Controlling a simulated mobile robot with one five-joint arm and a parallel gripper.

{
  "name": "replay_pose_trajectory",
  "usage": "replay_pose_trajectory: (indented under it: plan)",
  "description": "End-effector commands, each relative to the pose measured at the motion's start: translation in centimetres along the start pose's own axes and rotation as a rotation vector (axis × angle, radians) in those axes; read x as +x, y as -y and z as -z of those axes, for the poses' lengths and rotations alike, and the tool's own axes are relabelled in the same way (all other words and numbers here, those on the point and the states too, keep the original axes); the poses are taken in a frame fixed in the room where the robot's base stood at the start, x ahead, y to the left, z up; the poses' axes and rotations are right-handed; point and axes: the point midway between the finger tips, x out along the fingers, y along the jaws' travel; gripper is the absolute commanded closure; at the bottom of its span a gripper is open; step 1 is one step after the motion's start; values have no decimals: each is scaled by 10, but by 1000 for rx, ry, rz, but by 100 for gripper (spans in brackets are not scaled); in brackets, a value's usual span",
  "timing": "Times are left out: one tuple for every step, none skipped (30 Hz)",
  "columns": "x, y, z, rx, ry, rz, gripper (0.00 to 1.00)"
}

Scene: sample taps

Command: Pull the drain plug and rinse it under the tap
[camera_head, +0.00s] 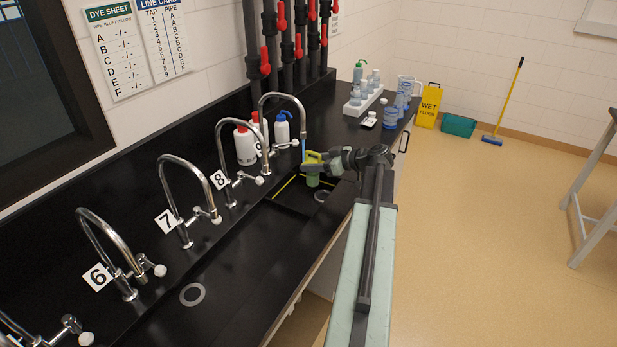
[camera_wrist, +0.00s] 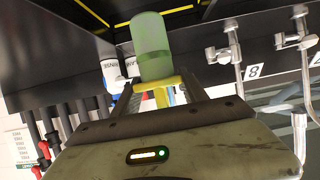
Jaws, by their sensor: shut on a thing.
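The drain plug (camera_head: 312,178) is a translucent green cylinder with a yellow grip. My gripper (camera_head: 318,164) is shut on it by the yellow grip and holds it over the sink (camera_head: 290,200). In the wrist view the plug (camera_wrist: 151,40) stands out beyond the fingers of my gripper (camera_wrist: 158,88). The tap (camera_head: 282,97) at the far end of the row has a thin blue stream (camera_head: 303,149) below its spout. The stream comes down at the plug's left side; I cannot tell whether it touches the plug. The drain opening (camera_head: 322,196) shows in the sink.
Taps 8 (camera_head: 222,150), 7 (camera_head: 168,190) and 6 (camera_head: 105,245) line the black counter (camera_head: 215,265). Wash bottles (camera_head: 245,146) stand behind the far tap. A bottle rack (camera_head: 363,103) is on the far counter. The floor (camera_head: 480,230) to the right is mostly clear.

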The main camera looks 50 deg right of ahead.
Motion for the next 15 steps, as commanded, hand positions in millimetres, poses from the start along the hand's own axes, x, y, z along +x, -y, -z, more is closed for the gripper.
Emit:
replay_pose_trajectory:
  plan:
    - [0,0,0,0,-1,0,100]
    - [0,0,0,0,-1,0,100]
    - [0,0,0,0,-1,0,100]
    - [0,0,0,0,-1,0,100]
    - [0,1,0,0,-1,0,100]
    - [0,1,0,0,-1,0,100]
    - [1,2,1,0,-1,0,100]
    - [1,3,1,0,-1,0,100]
    - [2,4,1,0,-1,0,100]
    - [3,6,1,0,-1,0,100]
    - [3,7,2,0,-1,0,100]
    - [4,8,2,0,-1,0,100]
    - [5,9,2,0,-1,0,100]
    - [5,10,2,0,-1,-1,100]
    - [5,10,2,0,-1,-1,100]
